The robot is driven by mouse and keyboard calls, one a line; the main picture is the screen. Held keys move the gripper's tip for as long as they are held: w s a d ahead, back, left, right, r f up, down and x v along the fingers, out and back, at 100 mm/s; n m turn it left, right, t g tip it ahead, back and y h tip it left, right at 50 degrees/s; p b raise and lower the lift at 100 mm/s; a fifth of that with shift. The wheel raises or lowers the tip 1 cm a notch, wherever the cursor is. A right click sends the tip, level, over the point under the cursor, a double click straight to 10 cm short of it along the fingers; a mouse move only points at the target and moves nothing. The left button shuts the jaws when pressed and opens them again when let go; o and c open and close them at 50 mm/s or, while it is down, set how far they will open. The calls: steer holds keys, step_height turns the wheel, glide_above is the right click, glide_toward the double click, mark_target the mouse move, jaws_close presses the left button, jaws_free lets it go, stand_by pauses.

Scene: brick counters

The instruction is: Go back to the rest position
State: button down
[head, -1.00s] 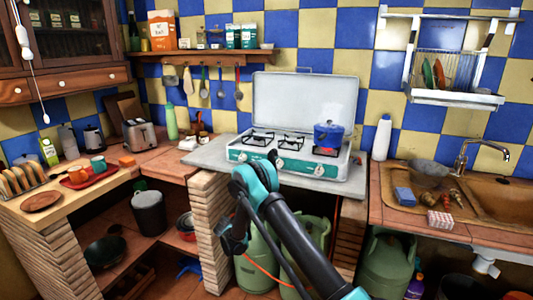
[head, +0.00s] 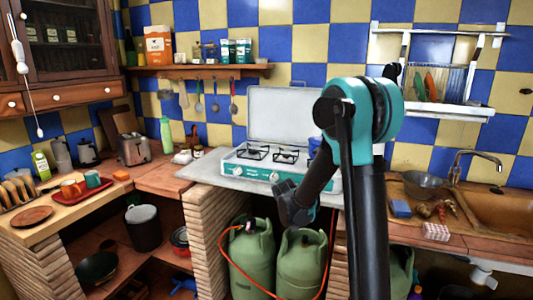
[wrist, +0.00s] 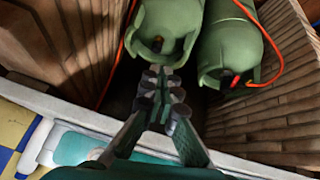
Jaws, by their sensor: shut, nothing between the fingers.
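My gripper (wrist: 160,82) is shut and empty in the wrist view, its fingertips together. It points down in front of the stove counter, with green gas cylinders beyond the fingertips. In the head view my arm rises on the right and bends at a high elbow. Its far end hangs down to the left, before the stove's front. The fingertips are hard to make out there. The arm hides part of the stove (head: 262,174) and most of the blue pot on it.
Green gas cylinders (head: 252,262) with a red hose stand under the counter between brick pillars (head: 212,235). The sink (head: 500,212) is on the right. A wooden counter (head: 75,212) with a red tray and cups is on the left. Open air surrounds the raised elbow.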

steer(key=s+d+n+y, duration=0.1)
steer(key=s+d, duration=0.2)
steer(key=s, duration=1.2)
steer(key=s+d+n+g+y, duration=0.1)
steer(key=s+d, duration=0.3)
steer(key=s, duration=1.1)
steer(key=shift+d+r+g+y, duration=0.15)
steer(key=shift+r+g+y, duration=0.15)
steer(key=shift+y, duration=0.1)
